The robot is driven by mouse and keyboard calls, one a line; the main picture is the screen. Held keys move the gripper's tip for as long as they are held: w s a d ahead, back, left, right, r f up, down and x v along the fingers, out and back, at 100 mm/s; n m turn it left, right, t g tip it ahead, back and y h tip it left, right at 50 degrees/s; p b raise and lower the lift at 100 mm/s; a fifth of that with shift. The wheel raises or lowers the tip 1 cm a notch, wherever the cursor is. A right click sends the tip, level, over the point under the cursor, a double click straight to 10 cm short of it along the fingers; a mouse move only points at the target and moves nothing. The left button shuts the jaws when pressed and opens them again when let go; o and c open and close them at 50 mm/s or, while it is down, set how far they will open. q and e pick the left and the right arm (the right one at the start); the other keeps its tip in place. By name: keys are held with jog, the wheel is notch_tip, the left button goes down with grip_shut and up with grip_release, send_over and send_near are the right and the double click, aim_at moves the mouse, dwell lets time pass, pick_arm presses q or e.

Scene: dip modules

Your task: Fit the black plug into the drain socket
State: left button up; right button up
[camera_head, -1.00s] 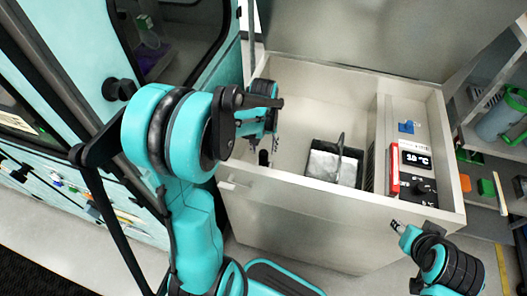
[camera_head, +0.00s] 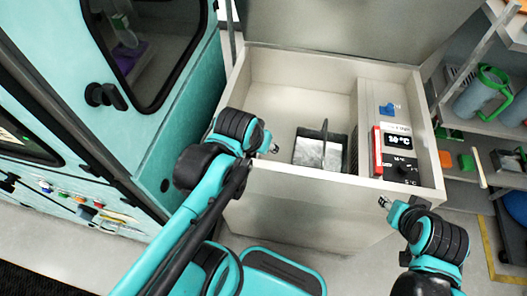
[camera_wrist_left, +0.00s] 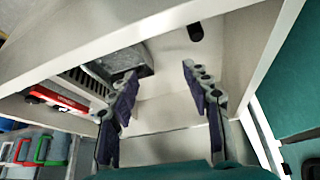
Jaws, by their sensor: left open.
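A short black cylindrical piece (camera_wrist_left: 195,32) shows on the pale basin floor in the left wrist view. It may be the plug or the drain fitting; I cannot tell which. In the head view my left arm hides that corner. My left gripper (camera_head: 272,148) is at the basin's front wall, left of the grey box. In the left wrist view its two purple-padded fingers (camera_wrist_left: 162,88) are spread, with nothing between them, and the black piece lies beyond the right finger. My right gripper (camera_head: 385,202) is outside the basin's front wall, small in view.
The open basin (camera_head: 300,80) has raised walls. A grey box with an upright divider (camera_head: 318,152) stands inside. A control panel with a display (camera_head: 400,142) and blue tap-like part (camera_head: 387,108) fills the right side. Shelves stand at far right.

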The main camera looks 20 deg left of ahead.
pick_arm(q)
jog(key=shift+s+d+m+t, duration=0.5)
jog(key=shift+s+d+t, duration=0.35)
jog(key=shift+s, duration=0.25)
dwell(0.6)
